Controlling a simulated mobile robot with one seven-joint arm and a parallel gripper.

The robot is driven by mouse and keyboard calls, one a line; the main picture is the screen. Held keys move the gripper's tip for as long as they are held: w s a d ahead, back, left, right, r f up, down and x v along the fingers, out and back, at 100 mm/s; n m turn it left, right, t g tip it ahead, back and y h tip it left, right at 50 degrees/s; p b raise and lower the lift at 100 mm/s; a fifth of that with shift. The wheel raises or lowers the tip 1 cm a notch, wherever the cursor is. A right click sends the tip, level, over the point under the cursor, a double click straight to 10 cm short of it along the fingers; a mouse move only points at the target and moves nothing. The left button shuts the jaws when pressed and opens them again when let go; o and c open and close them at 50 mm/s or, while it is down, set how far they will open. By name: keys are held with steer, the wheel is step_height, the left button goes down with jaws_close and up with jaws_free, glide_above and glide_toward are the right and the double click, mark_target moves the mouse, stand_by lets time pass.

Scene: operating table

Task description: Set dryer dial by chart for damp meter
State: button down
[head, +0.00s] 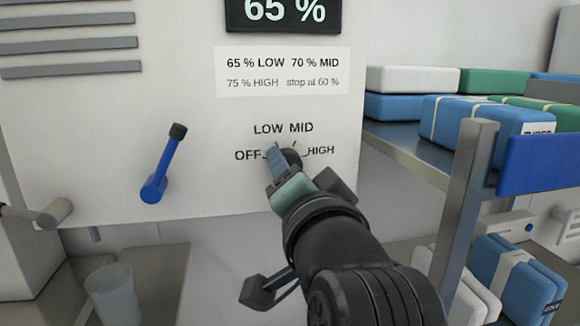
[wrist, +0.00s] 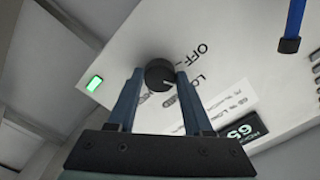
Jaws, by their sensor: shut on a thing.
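The dark round dial (head: 291,157) sits on the white dryer panel, ringed by the labels OFF, LOW, MID and HIGH. My gripper (head: 279,163) is at the dial and mostly covers it in the head view. In the wrist view, my gripper (wrist: 160,78) is shut on the dial (wrist: 159,72), one blue finger on each side. A pale mark on the dial points toward the LOW and MID side; its exact setting is unclear. The meter display (head: 285,12) reads 65 %. The chart (head: 282,72) reads 65 % LOW, 70 % MID, 75 % HIGH, stop at 60 %.
A blue lever (head: 163,170) with a dark tip stands left of the dial. A shelf (head: 415,160) with wrapped blue, green and white packs is at right. A clear cup (head: 113,293) stands lower left. A green light (wrist: 94,84) glows on the panel.

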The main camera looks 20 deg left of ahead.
stand_by(0.4)
steer(key=shift+c, duration=1.6)
jaws_free()
steer(key=b+v, duration=0.4)
steer(key=v, duration=0.9)
